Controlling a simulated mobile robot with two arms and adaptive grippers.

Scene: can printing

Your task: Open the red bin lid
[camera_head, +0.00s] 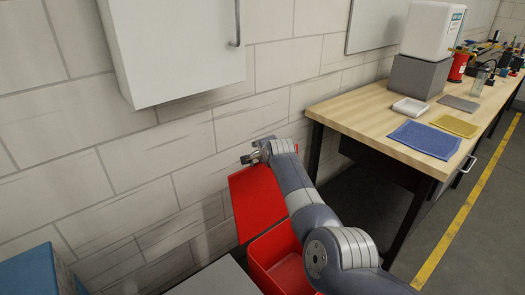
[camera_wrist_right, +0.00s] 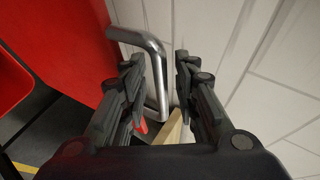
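The red bin (camera_head: 280,262) stands on the floor by the wall, below my right arm, which hides part of it. Its red lid (camera_head: 257,200) is raised and tilted up towards the wall, and it fills the left of the wrist view (camera_wrist_right: 55,45). A bent silver handle (camera_wrist_right: 155,55) extends from the lid's edge. My right gripper (camera_head: 251,157) is at the lid's upper edge. In the wrist view its fingers (camera_wrist_right: 159,62) are apart, with part of the handle showing in the gap. I see no firm grip on it. My left gripper is out of view.
A wooden workbench (camera_head: 370,118) with a blue mat (camera_head: 425,139) and a white tray (camera_head: 410,107) is on the right. A white cabinet (camera_head: 175,50) hangs on the wall above left. A blue object (camera_head: 28,275) is at lower left. The wall is close behind the lid.

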